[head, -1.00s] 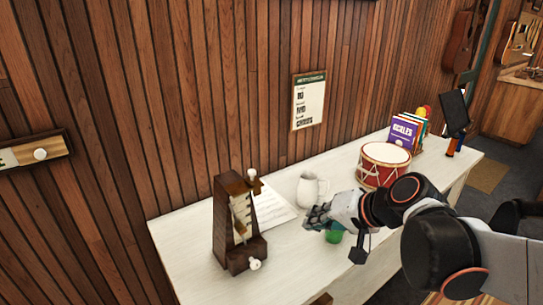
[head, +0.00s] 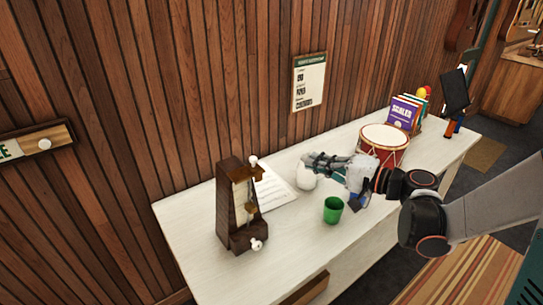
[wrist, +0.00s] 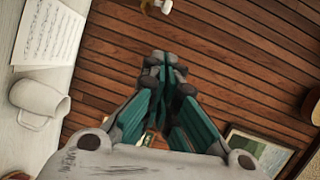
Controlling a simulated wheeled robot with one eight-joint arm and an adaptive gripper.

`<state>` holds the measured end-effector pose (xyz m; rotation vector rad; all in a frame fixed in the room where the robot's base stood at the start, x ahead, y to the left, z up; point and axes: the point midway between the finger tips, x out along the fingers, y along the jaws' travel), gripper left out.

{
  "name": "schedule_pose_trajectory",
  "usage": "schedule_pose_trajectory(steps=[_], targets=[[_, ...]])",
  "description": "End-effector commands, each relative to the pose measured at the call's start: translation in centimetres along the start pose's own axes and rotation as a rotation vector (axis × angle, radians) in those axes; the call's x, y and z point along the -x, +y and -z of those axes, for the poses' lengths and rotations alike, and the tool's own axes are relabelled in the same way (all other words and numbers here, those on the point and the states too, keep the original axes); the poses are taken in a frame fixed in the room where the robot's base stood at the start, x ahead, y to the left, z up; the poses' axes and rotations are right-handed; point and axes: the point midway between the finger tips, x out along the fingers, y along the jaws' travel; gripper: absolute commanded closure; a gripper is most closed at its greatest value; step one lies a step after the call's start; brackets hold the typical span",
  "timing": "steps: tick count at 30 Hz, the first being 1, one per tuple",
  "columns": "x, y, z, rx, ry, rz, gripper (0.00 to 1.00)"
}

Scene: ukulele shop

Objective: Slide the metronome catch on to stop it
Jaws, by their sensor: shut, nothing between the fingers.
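The dark wooden metronome (head: 226,212) stands upright at the left part of the white table. A white knob (head: 253,161) shows at its top right and a second white knob (head: 257,244) low on its front. I cannot tell which one belongs to the catch. The pendulum is too small to read clearly. My gripper (head: 308,160) is shut and empty, in the air right of the metronome and apart from it, over the white jug. In the wrist view my gripper (wrist: 165,62) has its fingertips together, and a small white knob (wrist: 165,6) shows at the top edge.
The white table (head: 290,245) is clear in front of the metronome. Sheet music (head: 275,190) lies behind it. The white jug (head: 306,178), green cup (head: 333,211), red drum (head: 385,148) and books (head: 403,112) stand to the right. A plank wall (head: 200,90) rises behind.

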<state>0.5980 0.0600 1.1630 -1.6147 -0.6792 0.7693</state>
Motion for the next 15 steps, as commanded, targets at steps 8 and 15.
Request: schedule_pose_trajectory(steps=[8, 15], targets=[[-2.0, 0.1, -0.1, 0.000, -0.003, 0.000, 1.00], [-6.6, 0.1, -0.1, 0.000, -0.004, 0.000, 1.00]])
